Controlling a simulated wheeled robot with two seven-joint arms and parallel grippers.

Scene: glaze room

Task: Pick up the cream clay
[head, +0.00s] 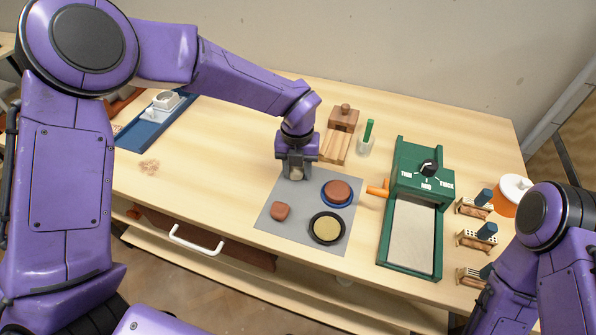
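The cream clay (296,175) is a small pale lump at the back left corner of a grey mat (268,222). My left gripper (295,175) points down over it, with a finger on each side of the lump. I cannot tell whether the fingers press on it or whether it is off the mat. Also on the mat are a small reddish-brown clay lump (281,211), a blue plate (325,196) with a brown disc on it, and a black dish (313,231) with a cream-yellow disc in it. My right arm shows at the lower right; its gripper is out of view.
A green slab roller (411,265) with an orange handle (377,191) stands right of the mat. Behind are a wooden block (343,118) and a pale cup with a green tool (368,133). A blue tray (144,134) lies far left. The table's left middle is mostly clear.

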